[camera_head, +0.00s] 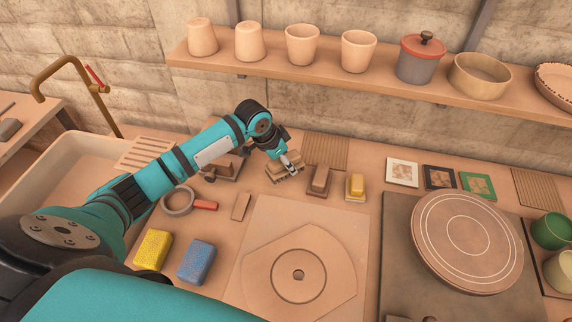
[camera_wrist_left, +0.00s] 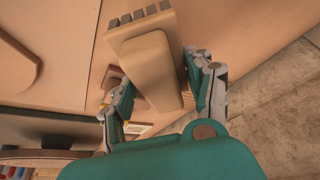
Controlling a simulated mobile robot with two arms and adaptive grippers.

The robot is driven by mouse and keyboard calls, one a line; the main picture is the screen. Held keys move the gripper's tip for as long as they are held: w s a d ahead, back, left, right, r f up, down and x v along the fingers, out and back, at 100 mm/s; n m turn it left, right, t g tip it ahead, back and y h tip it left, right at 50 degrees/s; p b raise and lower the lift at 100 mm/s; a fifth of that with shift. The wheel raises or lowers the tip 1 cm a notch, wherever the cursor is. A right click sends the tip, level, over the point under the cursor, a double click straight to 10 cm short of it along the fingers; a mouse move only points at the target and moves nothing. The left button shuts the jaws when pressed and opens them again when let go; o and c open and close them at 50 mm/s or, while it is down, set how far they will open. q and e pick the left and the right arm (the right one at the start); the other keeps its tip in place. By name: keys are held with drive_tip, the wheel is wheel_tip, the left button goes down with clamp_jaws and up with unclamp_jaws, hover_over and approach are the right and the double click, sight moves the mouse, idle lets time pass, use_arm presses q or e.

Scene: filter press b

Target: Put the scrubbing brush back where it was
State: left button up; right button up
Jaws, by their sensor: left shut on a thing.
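My left gripper (camera_head: 289,163) is shut on a scrubbing brush (camera_head: 284,177) near the back of the worktop, below the shelf. In the left wrist view the brush's pale wooden handle (camera_wrist_left: 150,65) sits between the two fingers of the gripper (camera_wrist_left: 160,75), with blocky grey bristle tufts along one end. Whether the bristles touch the worktop I cannot tell. A brown brush-like block (camera_head: 319,180) and a yellow-topped one (camera_head: 355,186) stand in a row just right of it. My right gripper is out of view.
A darker block (camera_head: 222,166) stands left of the brush, partly behind my arm. A ring with a red handle (camera_head: 180,201), a yellow sponge (camera_head: 153,250) and a blue sponge (camera_head: 196,262) lie nearer. A round board (camera_head: 467,242) is at right. The shelf (camera_head: 330,75) hangs above.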

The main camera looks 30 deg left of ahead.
use_arm(q)
drive_tip(key=shift+w+r, duration=0.1)
drive_tip(key=shift+w, duration=0.3)
wheel_tip(320, 180, down, 3)
drive_tip(key=shift+s+r+p, duration=0.1)
drive_tip(key=shift+r+p, duration=0.05)
drive_tip(key=shift+p, duration=0.5)
drive_tip(key=shift+f, duration=0.5)
drive_tip(key=shift+f, duration=0.1)
drive_tip(key=o, duration=1)
drive_tip(key=shift+a+r, duration=0.1)
drive_tip(key=shift+r, duration=0.1)
drive_tip(key=b+v, duration=0.1)
drive_tip(key=v, duration=1)
drive_tip(key=shift+s+r, duration=0.15)
drive_tip(key=shift+r, duration=0.25)
